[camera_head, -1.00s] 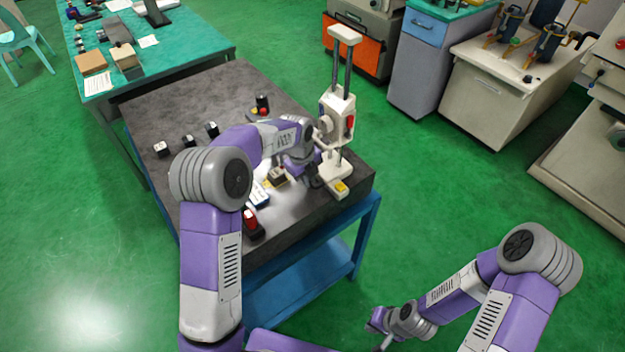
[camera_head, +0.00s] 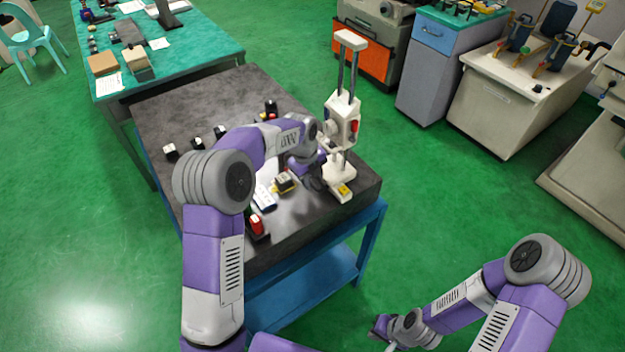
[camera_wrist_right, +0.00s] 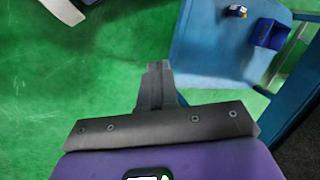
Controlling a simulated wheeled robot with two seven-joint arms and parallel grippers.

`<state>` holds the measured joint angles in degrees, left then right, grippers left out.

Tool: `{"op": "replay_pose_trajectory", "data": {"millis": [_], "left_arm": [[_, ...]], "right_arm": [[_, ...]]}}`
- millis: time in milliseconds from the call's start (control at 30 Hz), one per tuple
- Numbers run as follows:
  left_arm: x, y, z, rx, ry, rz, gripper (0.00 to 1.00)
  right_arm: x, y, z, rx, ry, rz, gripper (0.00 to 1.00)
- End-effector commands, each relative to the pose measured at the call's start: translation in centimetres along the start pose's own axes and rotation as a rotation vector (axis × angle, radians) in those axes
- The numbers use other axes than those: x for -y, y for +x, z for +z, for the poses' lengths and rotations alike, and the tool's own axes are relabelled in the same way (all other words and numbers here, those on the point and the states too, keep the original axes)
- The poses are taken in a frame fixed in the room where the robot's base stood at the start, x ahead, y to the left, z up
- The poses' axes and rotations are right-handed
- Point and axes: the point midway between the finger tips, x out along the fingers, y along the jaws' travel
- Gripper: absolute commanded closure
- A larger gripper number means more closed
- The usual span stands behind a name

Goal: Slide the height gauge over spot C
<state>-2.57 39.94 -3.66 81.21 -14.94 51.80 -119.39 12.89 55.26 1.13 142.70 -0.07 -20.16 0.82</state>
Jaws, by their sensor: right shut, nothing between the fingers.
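The height gauge (camera_head: 341,122) is a tall off-white stand with two upright posts, a red knob and a yellow mark on its base. It stands upright near the right corner of the dark table top. My left gripper (camera_head: 316,182) is low beside the gauge, on its left. Its fingers are small and dark, so I cannot tell whether they touch the gauge or how far apart they are. I cannot make out spot C. My right gripper (camera_head: 378,327) is off the table at lower right; in the right wrist view (camera_wrist_right: 155,75) its fingers are shut and empty.
The dark table top (camera_head: 190,105) carries a small block with a yellow top (camera_head: 285,182), a white card (camera_head: 264,197), a red-topped item (camera_head: 257,224) and several small dark pieces at the back left. A teal bench (camera_head: 195,55) adjoins at the back left. Green floor lies right.

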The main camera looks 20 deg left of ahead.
Motion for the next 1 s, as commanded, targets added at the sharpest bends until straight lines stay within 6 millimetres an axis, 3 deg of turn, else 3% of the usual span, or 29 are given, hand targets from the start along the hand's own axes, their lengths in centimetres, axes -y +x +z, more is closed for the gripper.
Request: {"op": "replay_pose_trajectory", "data": {"millis": [100, 300, 667, 767, 900, 1000], "left_arm": [[0.1, -2.4, 0.1, 0.003, -0.001, -0.004, 0.62], [0.0, -5.1, 0.1, 0.003, 0.0, -0.002, 0.62], [0.0, -5.8, 0.1, 0.001, -0.001, 0.0, 0.62], [0.0, -6.0, 0.1, 0.001, -0.001, 0.0, 0.62], [0.3, -7.7, 0.0, 0.001, -0.001, 0.0, 0.62], [0.6, -9.3, 0.0, 0.002, -0.001, 0.0, 0.62]], "right_arm": [[0.1, -0.3, 0.0, 0.0, 0.0, 0.0, 1.0], [0.2, -0.5, 0.0, 0.0, 0.0, 0.0, 1.0], [0.2, -0.5, 0.0, 0.0, 0.0, 0.0, 1.0], [0.3, -0.7, 0.0, 0.0, 0.0, 0.0, 0.86], [0.9, -2.3, 0.1, 0.0, 0.0, 0.0, 0.65], [1.4, -3.9, 0.2, 0.0, 0.0, 0.0, 0.62]]}}
